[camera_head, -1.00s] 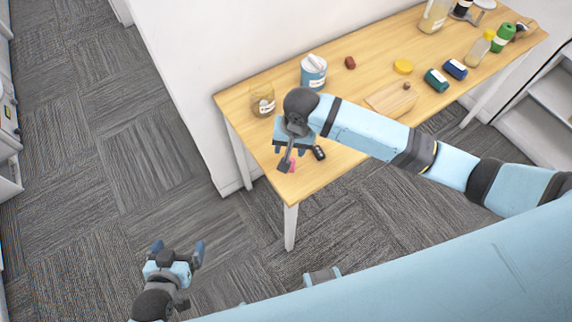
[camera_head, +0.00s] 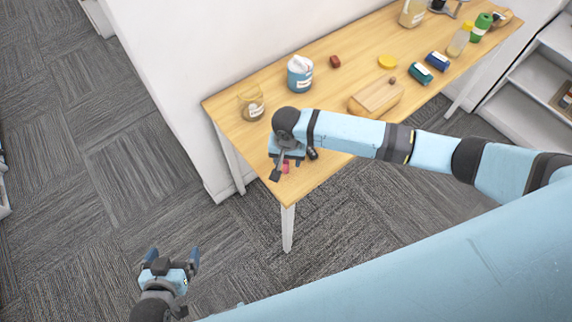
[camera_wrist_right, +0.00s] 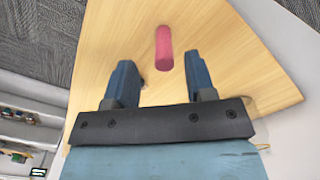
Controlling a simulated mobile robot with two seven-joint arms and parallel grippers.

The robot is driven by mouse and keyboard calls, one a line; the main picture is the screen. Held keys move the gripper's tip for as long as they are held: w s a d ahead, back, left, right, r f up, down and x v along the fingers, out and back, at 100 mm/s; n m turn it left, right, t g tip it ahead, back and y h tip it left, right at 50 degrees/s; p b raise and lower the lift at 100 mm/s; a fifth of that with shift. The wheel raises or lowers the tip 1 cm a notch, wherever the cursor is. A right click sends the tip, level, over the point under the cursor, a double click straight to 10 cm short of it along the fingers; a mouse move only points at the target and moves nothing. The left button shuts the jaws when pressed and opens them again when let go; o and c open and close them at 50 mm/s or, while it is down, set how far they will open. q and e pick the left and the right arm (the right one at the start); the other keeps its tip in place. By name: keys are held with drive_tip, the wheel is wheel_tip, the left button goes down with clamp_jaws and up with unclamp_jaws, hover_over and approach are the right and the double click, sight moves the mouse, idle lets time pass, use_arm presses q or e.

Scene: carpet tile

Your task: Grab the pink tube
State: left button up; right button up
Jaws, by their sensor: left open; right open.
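The pink tube (camera_wrist_right: 164,48) lies on the wooden table (camera_wrist_right: 220,50) in the right wrist view, just beyond the fingertips and roughly between their lines. In the head view only a bit of the tube (camera_head: 286,167) shows beside my right gripper (camera_head: 285,164), near the table's front left corner. My right gripper (camera_wrist_right: 160,75) is open and empty, its two blue fingers apart. It hangs over the table and does not hold the tube. My left gripper (camera_head: 171,257) is open and empty, over the carpet left of the table.
A wall borders the table's rear.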

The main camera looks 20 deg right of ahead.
sight(286, 161)
drive_tip(key=f, duration=0.4)
drive_tip(key=shift+w+a+f, duration=0.1)
drive_tip(key=shift+a+f, duration=0.1)
drive_tip(key=shift+c, duration=0.5)
clamp_jaws()
